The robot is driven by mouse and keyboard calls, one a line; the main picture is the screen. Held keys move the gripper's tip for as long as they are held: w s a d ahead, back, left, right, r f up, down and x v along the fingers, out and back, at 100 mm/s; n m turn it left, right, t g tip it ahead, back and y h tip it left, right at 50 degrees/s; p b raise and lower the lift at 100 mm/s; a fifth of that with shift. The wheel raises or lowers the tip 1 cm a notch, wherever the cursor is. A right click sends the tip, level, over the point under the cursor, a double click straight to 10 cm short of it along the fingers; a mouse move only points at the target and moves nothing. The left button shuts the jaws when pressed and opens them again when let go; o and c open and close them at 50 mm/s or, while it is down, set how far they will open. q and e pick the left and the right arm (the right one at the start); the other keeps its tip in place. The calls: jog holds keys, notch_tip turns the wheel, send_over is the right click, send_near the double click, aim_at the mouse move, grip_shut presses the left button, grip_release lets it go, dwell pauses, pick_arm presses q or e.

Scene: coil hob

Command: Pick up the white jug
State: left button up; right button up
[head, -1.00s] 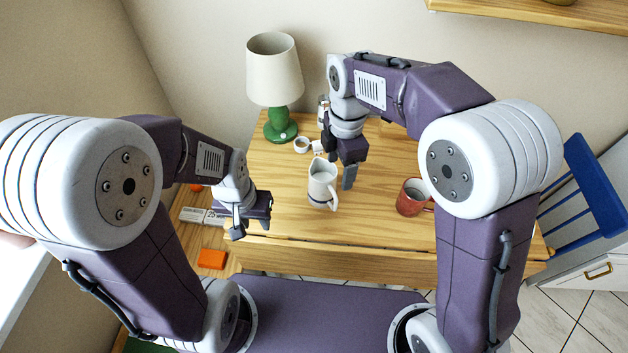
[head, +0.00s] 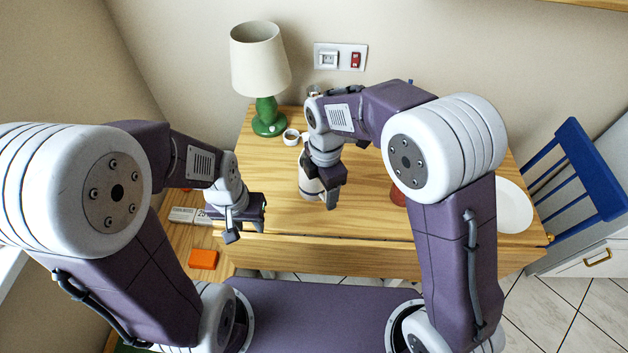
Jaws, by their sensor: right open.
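The white jug (head: 306,183) stands on the wooden table, mostly hidden behind my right gripper (head: 328,198). Only part of its left side and rim area shows; its handle is hidden. My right gripper points down at the jug's right side and is open. I cannot tell whether its fingers are around the handle or only in front of it. My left gripper (head: 236,232) is at the table's left front edge, apart from the jug, and its jaws are hard to make out.
A green lamp (head: 268,117) and a small white cup (head: 291,137) stand at the back left. A red mug (head: 398,194) is mostly hidden behind my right arm. A white plate (head: 513,207) lies at the right. An orange block (head: 203,259) lies at the lower left.

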pick_arm(q)
jog(key=shift+f, duration=0.55)
pick_arm(e)
notch_tip(320, 180, down, 3)
jog(key=shift+d+f, duration=0.1)
grip_shut()
pick_arm(q)
jog(key=shift+r, duration=0.1)
pick_arm(e)
jog(key=shift+w+r, duration=0.1)
jog(key=shift+r, duration=0.1)
